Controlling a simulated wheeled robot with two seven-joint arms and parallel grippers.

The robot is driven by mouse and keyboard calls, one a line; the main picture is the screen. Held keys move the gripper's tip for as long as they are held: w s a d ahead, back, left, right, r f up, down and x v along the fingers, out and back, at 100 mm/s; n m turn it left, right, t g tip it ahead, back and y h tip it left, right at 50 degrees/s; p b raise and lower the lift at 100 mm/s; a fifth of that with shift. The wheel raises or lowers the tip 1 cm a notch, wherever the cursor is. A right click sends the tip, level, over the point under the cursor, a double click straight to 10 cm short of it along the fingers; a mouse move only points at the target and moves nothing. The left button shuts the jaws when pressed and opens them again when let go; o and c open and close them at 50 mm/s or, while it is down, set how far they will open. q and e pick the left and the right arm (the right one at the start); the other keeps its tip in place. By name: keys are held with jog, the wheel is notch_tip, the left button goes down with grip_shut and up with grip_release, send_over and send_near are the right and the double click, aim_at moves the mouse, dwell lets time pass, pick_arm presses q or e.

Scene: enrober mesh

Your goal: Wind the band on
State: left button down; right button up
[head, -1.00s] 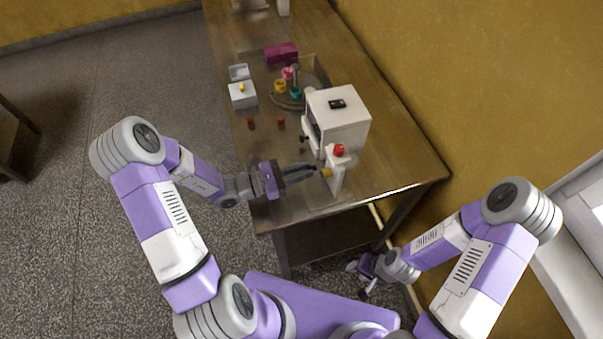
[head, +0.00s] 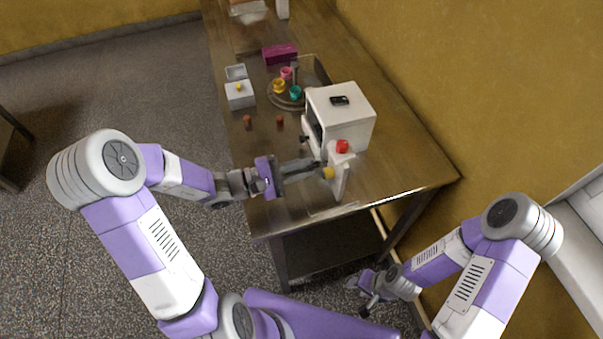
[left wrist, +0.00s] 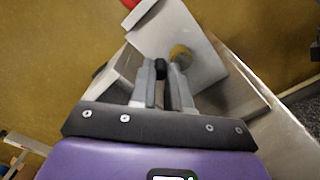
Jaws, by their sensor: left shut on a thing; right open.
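A white box-shaped machine (head: 342,115) stands on the table, with a white upright plate (head: 340,178) at its near end. The plate carries a red knob (head: 342,146) on top and a yellow knob (head: 328,173) on its side. My left gripper (head: 315,167) is beside the plate, its fingers pointing at it. In the left wrist view it is shut on a small dark handle (left wrist: 159,70), close beside the yellow knob (left wrist: 180,52). My right gripper (head: 364,295) is open and empty, low beyond the table's near edge. I cannot make out a band.
A turntable (head: 287,98) with several coloured cups stands behind the machine. A grey box (head: 240,95), a magenta box (head: 280,54) and two small red-brown pieces (head: 280,120) lie on the table (head: 410,165). The table's near right corner is bare.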

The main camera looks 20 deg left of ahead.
pick_arm(q)
jog(key=shift+s+d+r+m+b, duration=0.1)
jog(key=shift+s+m+b, duration=0.05)
jog(key=shift+m+b, duration=0.65)
jog(key=shift+s+d+r+m+b, duration=0.1)
jog(key=shift+m+b, duration=0.6)
jog(key=shift+b, duration=0.1)
jog(key=c, duration=1.1)
grip_release()
jog(key=v, duration=0.7)
jog(key=shift+s+a+p, duration=0.15)
jog(key=shift+a+p, duration=0.1)
jog(key=shift+p, duration=0.2)
